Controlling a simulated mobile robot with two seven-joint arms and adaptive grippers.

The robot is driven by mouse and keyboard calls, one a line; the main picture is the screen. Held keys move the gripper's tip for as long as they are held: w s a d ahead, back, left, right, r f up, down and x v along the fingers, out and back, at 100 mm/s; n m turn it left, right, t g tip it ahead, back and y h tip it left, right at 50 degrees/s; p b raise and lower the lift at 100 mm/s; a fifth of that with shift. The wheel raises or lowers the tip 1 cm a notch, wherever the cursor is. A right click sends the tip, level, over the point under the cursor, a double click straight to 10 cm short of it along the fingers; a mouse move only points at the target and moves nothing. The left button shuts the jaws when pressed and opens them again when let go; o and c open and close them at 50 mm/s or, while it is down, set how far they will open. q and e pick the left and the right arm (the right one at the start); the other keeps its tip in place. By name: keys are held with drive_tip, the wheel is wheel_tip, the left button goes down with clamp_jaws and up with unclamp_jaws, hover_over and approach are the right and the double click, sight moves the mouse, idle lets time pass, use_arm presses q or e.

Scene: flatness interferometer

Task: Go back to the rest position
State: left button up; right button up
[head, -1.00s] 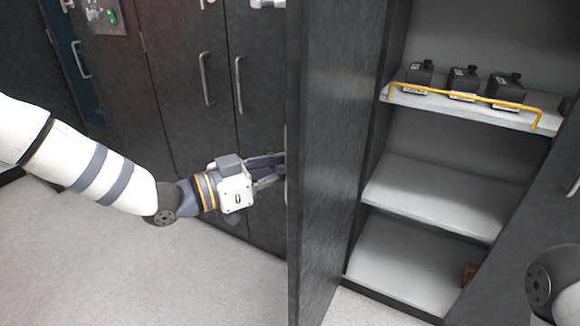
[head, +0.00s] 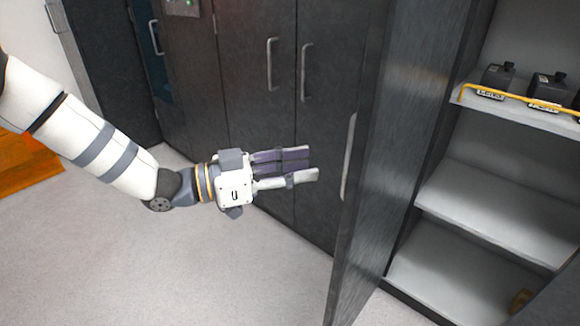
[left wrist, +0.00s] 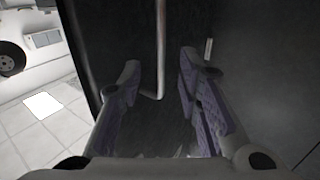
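My left gripper (head: 312,164) is open and empty, left of the open cabinet door (head: 395,130) and apart from its handle (head: 349,160). In the left wrist view, the two fingers of my left gripper (left wrist: 158,82) stand apart with nothing held between them. A long metal handle (left wrist: 160,45) on a dark panel shows beyond and between them. My right gripper is out of view.
The open cabinet has pale shelves (head: 490,210), with black boxes (head: 497,77) behind a yellow rail (head: 520,98) on the upper one. Closed dark cabinets (head: 250,110) stand behind my left arm. The floor (head: 120,255) at the lower left is clear.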

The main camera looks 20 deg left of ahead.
use_arm(q)
drive_tip(key=shift+v, duration=1.15)
